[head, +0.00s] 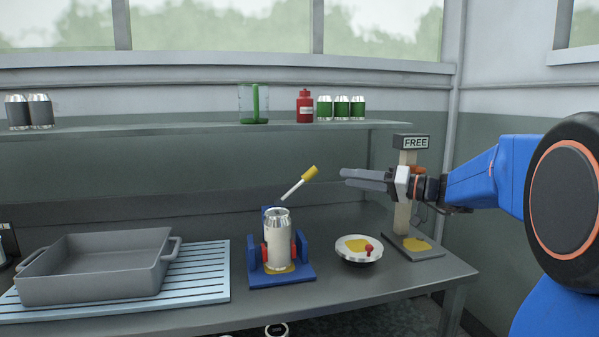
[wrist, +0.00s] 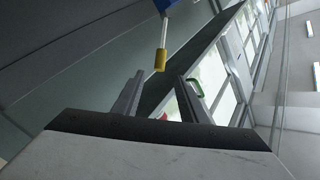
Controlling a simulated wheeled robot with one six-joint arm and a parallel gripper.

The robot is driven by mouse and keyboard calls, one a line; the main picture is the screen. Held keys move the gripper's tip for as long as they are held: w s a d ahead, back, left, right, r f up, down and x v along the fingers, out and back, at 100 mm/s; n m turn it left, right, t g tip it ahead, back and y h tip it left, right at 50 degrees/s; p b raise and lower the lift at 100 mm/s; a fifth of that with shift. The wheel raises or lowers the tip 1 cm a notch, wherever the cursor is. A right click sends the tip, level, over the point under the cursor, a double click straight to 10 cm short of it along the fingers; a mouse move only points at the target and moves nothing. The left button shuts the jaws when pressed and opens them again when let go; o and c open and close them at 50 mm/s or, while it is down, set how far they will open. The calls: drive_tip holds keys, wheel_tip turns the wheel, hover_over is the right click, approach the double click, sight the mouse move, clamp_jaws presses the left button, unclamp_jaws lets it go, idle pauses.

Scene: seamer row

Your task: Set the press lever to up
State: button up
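The press lever is a white rod with a yellow grip (head: 309,173), slanting up and to the right from behind the can on the blue press (head: 293,279). A plain silver can (head: 278,243) stands upright in the press, between red pads. My gripper (head: 343,177) is to the right of the yellow grip, pointing left, with a gap between them. In the wrist view the two fingers (wrist: 160,76) are apart with nothing between them, and the yellow grip (wrist: 161,59) shows just beyond their tips. The lever's lower end is hidden behind the can.
A grey tray (head: 97,267) sits on a striped mat (head: 203,283) at left. A post with a FREE sign (head: 415,143) stands behind my gripper. A shelf (head: 180,128) above holds cans and a red bottle (head: 305,107).

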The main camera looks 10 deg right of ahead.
sight(299, 183)
drive_tip(key=x, duration=1.7)
drive_tip(key=shift+a, duration=0.2)
drive_tip(key=shift+w+f, duration=0.1)
clamp_jaws()
